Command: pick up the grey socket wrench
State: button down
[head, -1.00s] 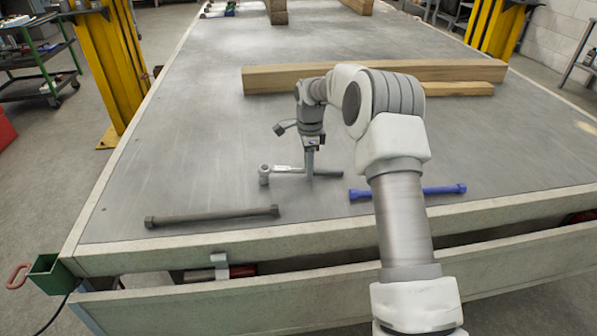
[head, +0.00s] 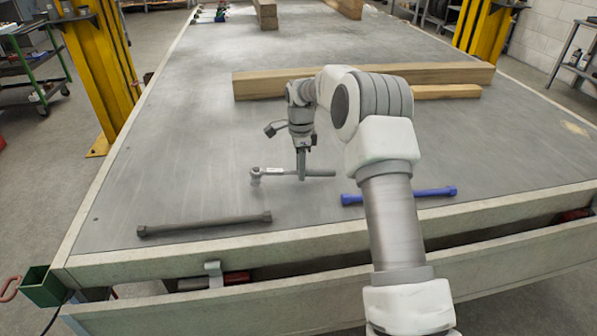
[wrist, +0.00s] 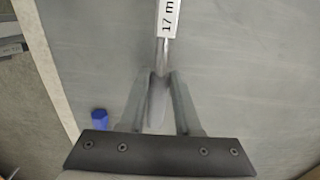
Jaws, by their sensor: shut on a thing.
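The grey socket wrench (head: 275,173) lies crosswise in the head view, its socket end at the left and its handle to the right. My gripper (head: 301,176) points down over the trailer bed and is shut on the wrench near its middle. In the wrist view my gripper (wrist: 157,88) has its fingers on either side of the shaft, and the wrench (wrist: 166,50) shows a white label reading "17 m". I cannot tell for certain whether the wrench is clear of the bed.
A dark grey bar tool (head: 205,225) lies at the front left of the trailer bed (head: 180,150). A blue bar tool (head: 425,193) lies to the right, beside my arm. Wooden beams (head: 420,76) lie across the bed behind my gripper.

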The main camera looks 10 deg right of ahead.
jog(key=r, duration=0.2)
jog(key=d+r+p, duration=0.1)
jog(key=r, duration=0.1)
jog(key=shift+s, duration=0.1)
jog(key=s+d+r+p, duration=0.2)
jog(key=d+r, duration=0.3)
jog(key=d, duration=0.5)
jog(key=shift+s+r+p, duration=0.3)
jog(key=shift+s+r, duration=0.05)
jog(key=shift+s, duration=0.3)
jog(key=c, duration=1.2)
grip_release()
jog(key=shift+c, duration=0.2)
grip_shut()
